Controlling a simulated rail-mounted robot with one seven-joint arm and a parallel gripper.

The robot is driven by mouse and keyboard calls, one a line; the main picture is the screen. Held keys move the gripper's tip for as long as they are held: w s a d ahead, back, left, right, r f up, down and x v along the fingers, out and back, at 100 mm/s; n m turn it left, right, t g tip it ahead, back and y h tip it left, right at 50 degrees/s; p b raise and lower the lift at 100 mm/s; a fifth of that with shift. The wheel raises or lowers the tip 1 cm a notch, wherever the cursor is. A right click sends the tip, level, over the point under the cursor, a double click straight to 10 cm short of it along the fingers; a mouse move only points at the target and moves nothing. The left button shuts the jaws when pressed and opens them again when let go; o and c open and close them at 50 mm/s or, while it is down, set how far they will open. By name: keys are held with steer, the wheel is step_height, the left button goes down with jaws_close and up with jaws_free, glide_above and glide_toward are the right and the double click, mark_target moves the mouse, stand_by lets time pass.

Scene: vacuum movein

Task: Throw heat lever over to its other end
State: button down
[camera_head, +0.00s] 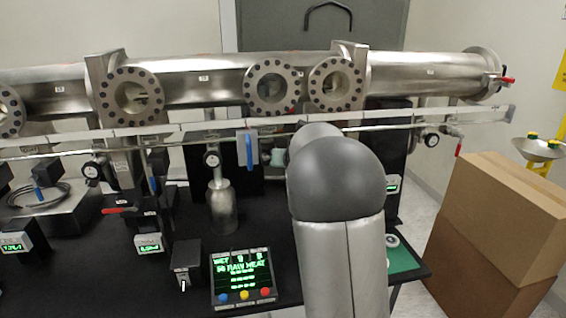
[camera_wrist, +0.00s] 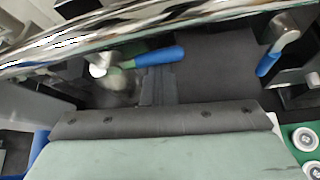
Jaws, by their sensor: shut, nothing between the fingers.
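No lever's label can be read as heat. A small dark box with a pale toggle (camera_head: 183,286) stands left of the control panel (camera_head: 241,278), whose screen text appears to include "HEAT". A blue-handled lever (camera_head: 249,152) hangs from the rail in the head view. The wrist view shows a blue handle (camera_wrist: 160,57) lying sideways and another blue lever (camera_wrist: 268,65) at right, both beyond my gripper (camera_wrist: 160,120). My gripper is shut and empty, and appears as a wide dark edge with a pale green body. In the head view my arm hides it.
A steel tube with round bolted windows (camera_head: 200,82) runs across the back, with a metal rail (camera_head: 210,128) below it. A steel bottle (camera_head: 221,205) stands on the black table. Cardboard boxes (camera_head: 500,220) stand at right. A red handle (camera_head: 118,210) is at left.

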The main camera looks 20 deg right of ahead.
steer(key=shift+d+r, duration=0.15)
steer(key=shift+r, duration=0.45)
step_height(320, 180, down, 5)
steer(key=b, duration=0.4)
steer(key=a+p+v, duration=0.1)
steer(key=v, duration=0.9)
steer(key=shift+s+a, duration=0.3)
steer(key=s+a+f+m+g, duration=0.3)
steer(key=s+a+f+m, duration=0.2)
steer(key=s+m, duration=0.5)
steer(key=s+a+f+m+g, duration=0.4)
steer(key=s+a+m, duration=0.2)
steer(key=s+m, duration=0.5)
steer(key=s+a+f+m+g+y, duration=0.1)
steer(key=s+a+f+m+g, duration=0.3)
steer(key=s+m, duration=0.7)
steer(key=shift+s+a+f, duration=0.8)
steer(key=shift+s+f, duration=0.1)
steer(key=shift+s, duration=0.3)
